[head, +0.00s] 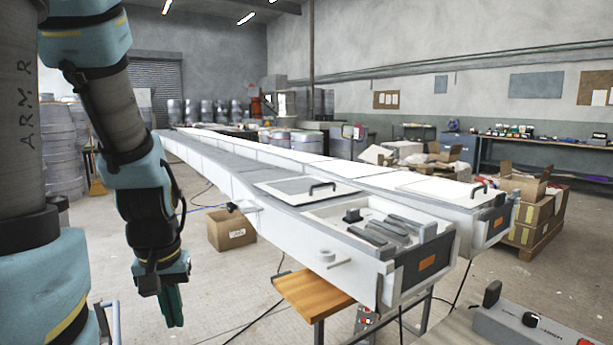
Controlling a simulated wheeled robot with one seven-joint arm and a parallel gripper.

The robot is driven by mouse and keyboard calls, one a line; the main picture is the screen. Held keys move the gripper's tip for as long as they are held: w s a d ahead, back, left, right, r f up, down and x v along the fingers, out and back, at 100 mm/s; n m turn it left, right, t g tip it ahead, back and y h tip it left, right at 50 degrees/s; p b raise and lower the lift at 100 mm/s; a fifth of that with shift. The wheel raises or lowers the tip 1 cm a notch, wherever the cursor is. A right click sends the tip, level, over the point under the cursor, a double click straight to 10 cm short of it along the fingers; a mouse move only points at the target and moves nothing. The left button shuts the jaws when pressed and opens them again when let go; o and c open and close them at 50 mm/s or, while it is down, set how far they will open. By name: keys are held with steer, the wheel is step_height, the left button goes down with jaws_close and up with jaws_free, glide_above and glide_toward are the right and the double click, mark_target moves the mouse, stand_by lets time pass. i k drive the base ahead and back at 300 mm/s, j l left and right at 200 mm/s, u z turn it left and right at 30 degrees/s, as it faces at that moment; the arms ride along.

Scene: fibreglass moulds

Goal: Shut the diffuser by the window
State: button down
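I cannot make out a diffuser or a window in the head view. My gripper (172,318) hangs at the lower left, pointing down over the floor. Its green fingers look close together from this side, and whether they are apart cannot be told. It touches nothing that I can see and is well to the left of the long white mould (345,262).
The long white mould runs from the back left to the centre; a black-handled lid (305,187) lies on it. A wooden stool (312,295) stands below its near end. A cardboard box (231,230) and cables lie on the floor. A grey control box (525,325) is at the lower right.

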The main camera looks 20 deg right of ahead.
mark_target(301, 190)
steer(key=i+z, duration=0.2)
steer(key=z, duration=1.1)
